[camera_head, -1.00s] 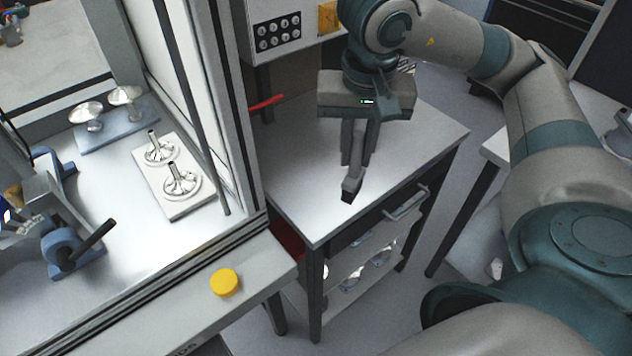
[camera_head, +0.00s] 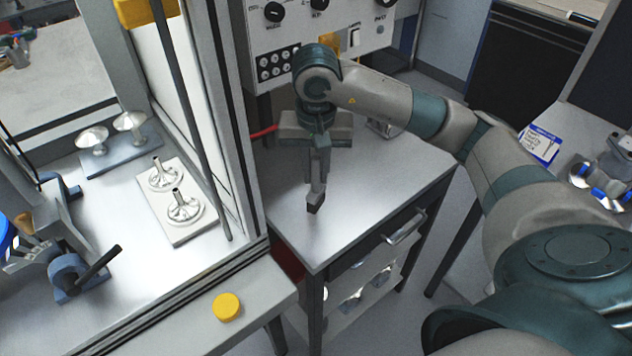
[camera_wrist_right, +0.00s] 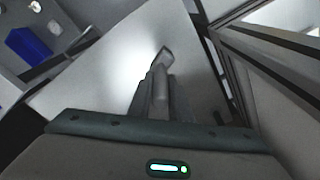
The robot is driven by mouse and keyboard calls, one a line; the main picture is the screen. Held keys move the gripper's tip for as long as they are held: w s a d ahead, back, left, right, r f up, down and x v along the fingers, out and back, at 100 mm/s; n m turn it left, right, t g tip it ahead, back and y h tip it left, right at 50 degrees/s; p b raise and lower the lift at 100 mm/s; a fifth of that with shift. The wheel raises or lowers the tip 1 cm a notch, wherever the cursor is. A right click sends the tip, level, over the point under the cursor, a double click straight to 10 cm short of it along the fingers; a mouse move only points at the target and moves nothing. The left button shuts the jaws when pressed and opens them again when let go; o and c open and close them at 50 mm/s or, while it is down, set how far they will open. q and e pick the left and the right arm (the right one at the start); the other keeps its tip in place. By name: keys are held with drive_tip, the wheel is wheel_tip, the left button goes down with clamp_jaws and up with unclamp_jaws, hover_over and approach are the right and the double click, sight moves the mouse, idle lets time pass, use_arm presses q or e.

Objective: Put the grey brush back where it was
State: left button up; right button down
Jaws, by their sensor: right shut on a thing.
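My right gripper (camera_head: 317,172) hangs pointing down above the grey top of the drawer cabinet (camera_head: 375,185). It is shut on the grey brush (camera_head: 315,195), a slim grey piece with a darker lower end. In the right wrist view the brush (camera_wrist_right: 164,58) sticks out beyond the fingers of the gripper (camera_wrist_right: 156,95), over the bright cabinet top. I cannot tell whether the brush's lower end touches the top. The fingers hide part of the brush. My left gripper is not in view.
The machine enclosure stands at left, with a pale plate of two metal parts (camera_head: 185,205) and a blue clamp (camera_head: 68,275) inside. A yellow button (camera_head: 227,306) is on its front ledge. A control panel (camera_head: 300,40) rises behind the cabinet. The cabinet top's right side is clear.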

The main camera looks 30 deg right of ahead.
sight(316, 185)
drive_tip(key=shift+f, duration=0.3)
wheel_tip(316, 185, down, 2)
drive_tip(key=shift+f+p, duration=0.2)
drive_tip(key=shift+p, duration=0.7)
drive_tip(key=shift+f, duration=0.45)
drive_tip(key=shift+f, duration=0.2)
drive_tip(key=c, duration=1.6)
unclamp_jaws()
drive_tip(key=shift+r, duration=0.1)
drive_tip(key=shift+c, duration=0.2)
